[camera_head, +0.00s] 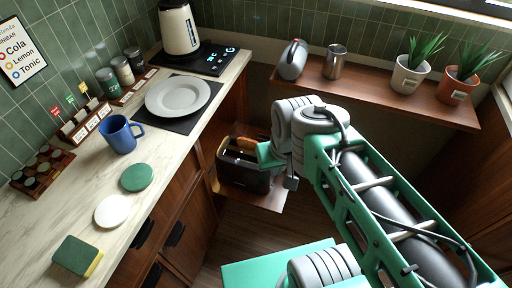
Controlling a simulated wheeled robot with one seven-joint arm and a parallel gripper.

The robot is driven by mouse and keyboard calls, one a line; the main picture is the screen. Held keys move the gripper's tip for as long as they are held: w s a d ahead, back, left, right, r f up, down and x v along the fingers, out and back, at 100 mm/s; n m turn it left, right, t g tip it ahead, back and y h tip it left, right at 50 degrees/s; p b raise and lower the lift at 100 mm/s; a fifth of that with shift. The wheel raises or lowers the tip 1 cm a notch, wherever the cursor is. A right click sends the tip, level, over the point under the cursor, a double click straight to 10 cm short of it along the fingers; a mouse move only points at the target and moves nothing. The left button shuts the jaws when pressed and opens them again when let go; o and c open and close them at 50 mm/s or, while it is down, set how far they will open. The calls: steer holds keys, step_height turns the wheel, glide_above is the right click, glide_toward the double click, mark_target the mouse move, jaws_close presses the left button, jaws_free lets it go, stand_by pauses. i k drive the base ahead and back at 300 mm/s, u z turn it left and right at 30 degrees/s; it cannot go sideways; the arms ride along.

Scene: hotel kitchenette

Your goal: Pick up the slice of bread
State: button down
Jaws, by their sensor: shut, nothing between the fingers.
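A black toaster (244,174) stands on a low wooden shelf beyond the end of the counter. A slice of bread (246,143) shows as a tan-brown edge at the toaster's top. My gripper (267,156) is at the toaster's right side, close to its top. It is shut and empty. My wrist and the steep view hide part of the gripper and the toaster's right end, so I cannot tell whether they touch.
The marble counter holds a plate (178,96), blue mug (120,134), green coaster (137,177), white coaster (113,211), sponge (78,256) and kettle (180,28). A wall shelf (376,95) carries a metal cup (335,62) and two potted plants. The counter's front edge is left of my arm.

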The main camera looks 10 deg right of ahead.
mark_target(251, 145)
steer(key=u, duration=3.1)
steer(key=k, duration=1.2)
steer(key=z, duration=1.25)
steer(key=i, duration=0.5)
